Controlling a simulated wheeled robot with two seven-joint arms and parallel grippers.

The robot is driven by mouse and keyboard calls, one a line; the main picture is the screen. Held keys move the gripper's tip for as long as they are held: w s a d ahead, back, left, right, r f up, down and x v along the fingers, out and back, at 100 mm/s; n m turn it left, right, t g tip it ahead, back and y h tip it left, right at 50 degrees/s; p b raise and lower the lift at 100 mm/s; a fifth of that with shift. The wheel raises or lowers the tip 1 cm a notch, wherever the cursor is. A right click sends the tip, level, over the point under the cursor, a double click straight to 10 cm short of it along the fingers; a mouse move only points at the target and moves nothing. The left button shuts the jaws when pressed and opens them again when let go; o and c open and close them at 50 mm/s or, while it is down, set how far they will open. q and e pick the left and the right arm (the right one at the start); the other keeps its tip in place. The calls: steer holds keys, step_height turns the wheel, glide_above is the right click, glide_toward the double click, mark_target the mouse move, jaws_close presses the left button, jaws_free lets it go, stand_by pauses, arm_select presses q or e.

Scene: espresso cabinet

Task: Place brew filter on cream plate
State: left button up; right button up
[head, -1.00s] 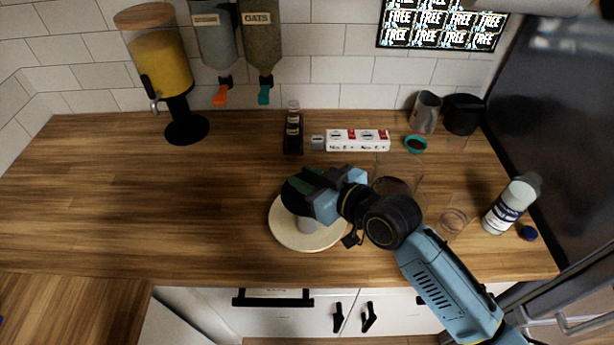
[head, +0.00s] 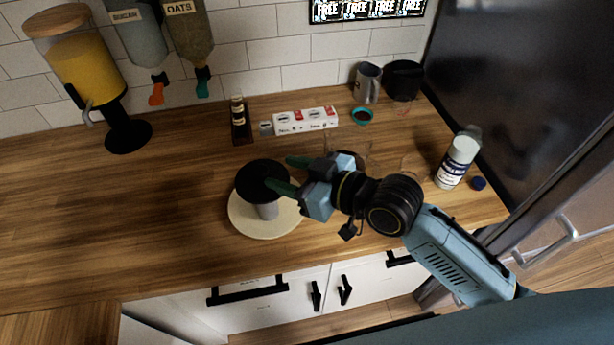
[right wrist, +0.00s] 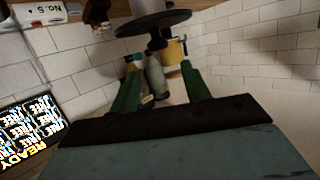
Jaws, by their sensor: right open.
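The brew filter, a wide black disc (head: 262,176) on a narrower grey body (head: 268,211), stands upright on the round cream plate (head: 243,222) on the wooden counter. My right gripper (head: 284,174) is open just right of the filter. In the head view, its green fingertips overlap the disc's right edge. In the right wrist view, the black disc (right wrist: 150,22) shows beyond the two spread fingers of the right gripper (right wrist: 160,66), with nothing between them. My left gripper is not in view.
Clear glassware is behind my right gripper. A white switch-like box (head: 306,120), teal bowl (head: 362,115) and metal pitcher (head: 367,84) are at the back.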

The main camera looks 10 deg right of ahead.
steer(key=v, duration=0.4)
steer(key=shift+s+d, duration=0.1)
steer(key=shift+s, duration=0.1)
stand_by(1.1)
